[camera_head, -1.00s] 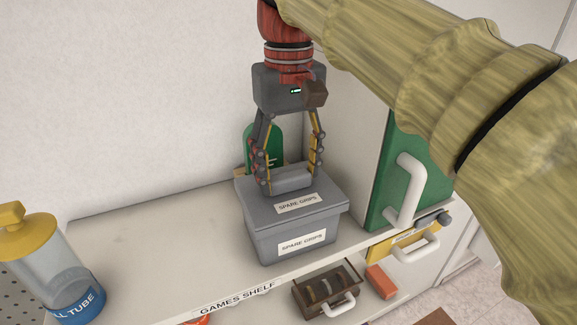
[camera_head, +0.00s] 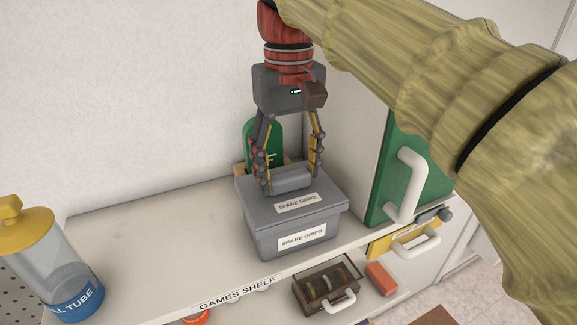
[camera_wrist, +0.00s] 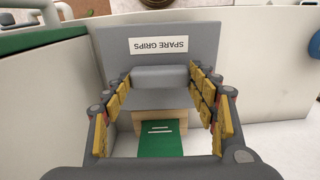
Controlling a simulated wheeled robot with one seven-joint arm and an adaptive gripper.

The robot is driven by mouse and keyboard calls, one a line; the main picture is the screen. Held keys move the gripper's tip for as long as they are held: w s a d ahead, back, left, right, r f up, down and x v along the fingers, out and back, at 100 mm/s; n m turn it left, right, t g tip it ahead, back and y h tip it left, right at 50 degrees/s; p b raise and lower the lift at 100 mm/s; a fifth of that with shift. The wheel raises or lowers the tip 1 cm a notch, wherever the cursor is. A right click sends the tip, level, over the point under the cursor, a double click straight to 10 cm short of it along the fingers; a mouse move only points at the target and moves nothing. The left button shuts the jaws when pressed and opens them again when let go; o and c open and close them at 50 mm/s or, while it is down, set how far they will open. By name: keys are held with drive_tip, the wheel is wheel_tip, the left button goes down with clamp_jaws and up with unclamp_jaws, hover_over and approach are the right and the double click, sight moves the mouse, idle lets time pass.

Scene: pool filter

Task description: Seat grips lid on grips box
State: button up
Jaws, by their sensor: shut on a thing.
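The grey grips lid (camera_head: 322,194), with a "SPARE GRIPS" label and a raised handle, lies on top of the grey grips box (camera_head: 258,240) on the games shelf. The lid looks level and in line with the box; whether a thin gap is left between them I cannot tell. My gripper (camera_head: 290,180) points down from above and is shut on the lid's handle. In the wrist view my gripper's yellow-padded fingers (camera_wrist: 165,95) stand at both ends of the handle, and the lid (camera_wrist: 205,40) spreads beyond it. The box is hidden beneath the lid there.
A green object (camera_head: 262,140) in a wooden holder stands behind the box. A green door with a white handle (camera_head: 408,185) is close at the right. A ball tube (camera_head: 45,262) stands at the far left. The shelf (camera_head: 160,240) between is clear.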

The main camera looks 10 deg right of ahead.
sight(288, 174)
drive_tip(key=shift+f, duration=0.25)
idle(0.3)
drive_tip(key=o, duration=1.4)
drive_tip(key=shift+o, duration=0.6)
drive_tip(key=shift+r, duration=0.1)
wheel_tip(288, 174, up, 7)
drive_tip(key=shift+r, duration=0.15)
